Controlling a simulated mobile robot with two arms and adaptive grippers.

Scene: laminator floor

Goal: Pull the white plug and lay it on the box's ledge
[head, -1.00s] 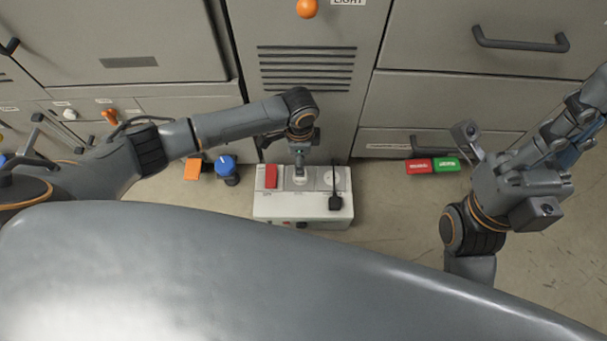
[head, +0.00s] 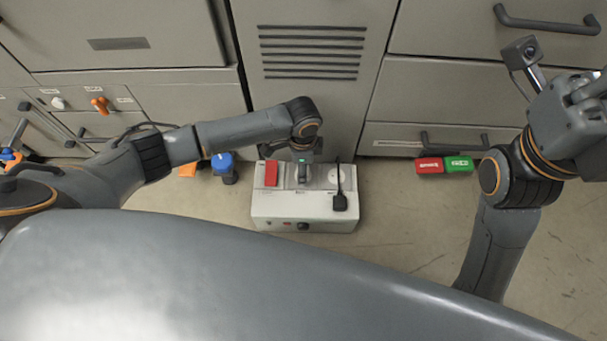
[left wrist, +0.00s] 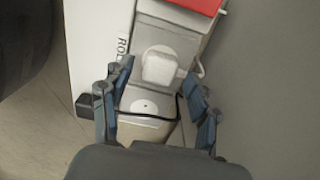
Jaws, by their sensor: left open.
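The white plug (left wrist: 160,67) sits on a plate on the box, with a pale cord at its right side in the left wrist view. My left gripper (left wrist: 158,78) is open, its blue-grey fingers on either side of the plug. I cannot tell whether they touch it. In the head view my left gripper (head: 303,167) points down over the middle of the white box (head: 290,211) and largely hides the plug. The ledge is not clearly distinguishable. My right gripper (head: 588,95) is at the right edge, partly cut off, its fingers unclear.
The box also carries a red block (head: 271,173) at left and a black plug (head: 340,202) with a cord at right. A blue-topped object (head: 223,165) stands left of the box. Red (head: 429,165) and green (head: 459,164) blocks lie to the right. Grey cabinets rise behind.

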